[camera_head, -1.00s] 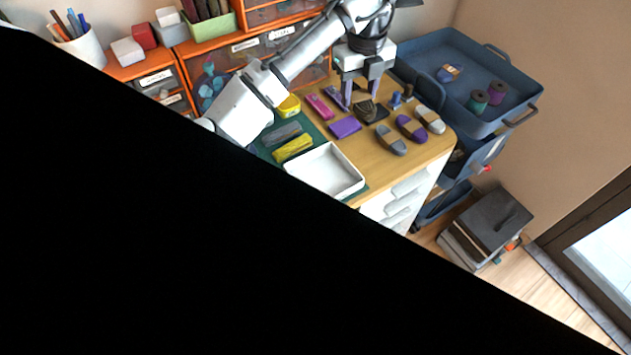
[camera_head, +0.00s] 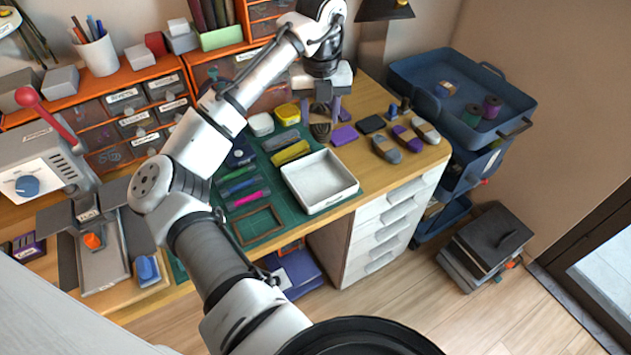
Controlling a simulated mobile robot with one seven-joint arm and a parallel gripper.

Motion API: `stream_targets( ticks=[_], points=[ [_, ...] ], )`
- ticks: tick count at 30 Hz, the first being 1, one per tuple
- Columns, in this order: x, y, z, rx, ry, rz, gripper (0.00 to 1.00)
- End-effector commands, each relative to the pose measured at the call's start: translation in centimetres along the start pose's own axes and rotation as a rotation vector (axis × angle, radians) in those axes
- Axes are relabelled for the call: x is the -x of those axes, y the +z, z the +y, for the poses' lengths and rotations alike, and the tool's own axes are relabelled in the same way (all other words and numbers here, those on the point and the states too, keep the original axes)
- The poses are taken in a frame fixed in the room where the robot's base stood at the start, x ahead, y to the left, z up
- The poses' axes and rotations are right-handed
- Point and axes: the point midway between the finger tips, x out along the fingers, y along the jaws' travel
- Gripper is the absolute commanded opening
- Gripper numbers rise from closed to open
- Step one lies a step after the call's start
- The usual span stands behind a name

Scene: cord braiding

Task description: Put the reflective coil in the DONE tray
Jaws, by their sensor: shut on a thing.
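My gripper (camera_head: 322,112) is over the back of the desk, its two fingers pointing down. It is shut on a dark brown, banded coil (camera_head: 320,131), the likely reflective coil, though no shine can be made out. The fingers partly hide its upper part. A shallow white tray (camera_head: 333,203) stands in front of it on the green mat and looks empty. No DONE label is readable on it.
Yellow and grey bundles (camera_head: 289,153) lie left of the tray. A blue cart tray (camera_head: 450,75) stands at right.

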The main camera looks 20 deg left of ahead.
Motion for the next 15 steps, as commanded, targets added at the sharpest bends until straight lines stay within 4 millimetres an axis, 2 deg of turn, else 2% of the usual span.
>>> stream_targets(
  ticks=[12,15],
  points=[
    [-10.5,-0.1,0.0,0.002,-0.001,0.005,0.19],
    [-12.6,-0.1,0.0,0.003,-0.001,0.004,0.19]
  ],
)
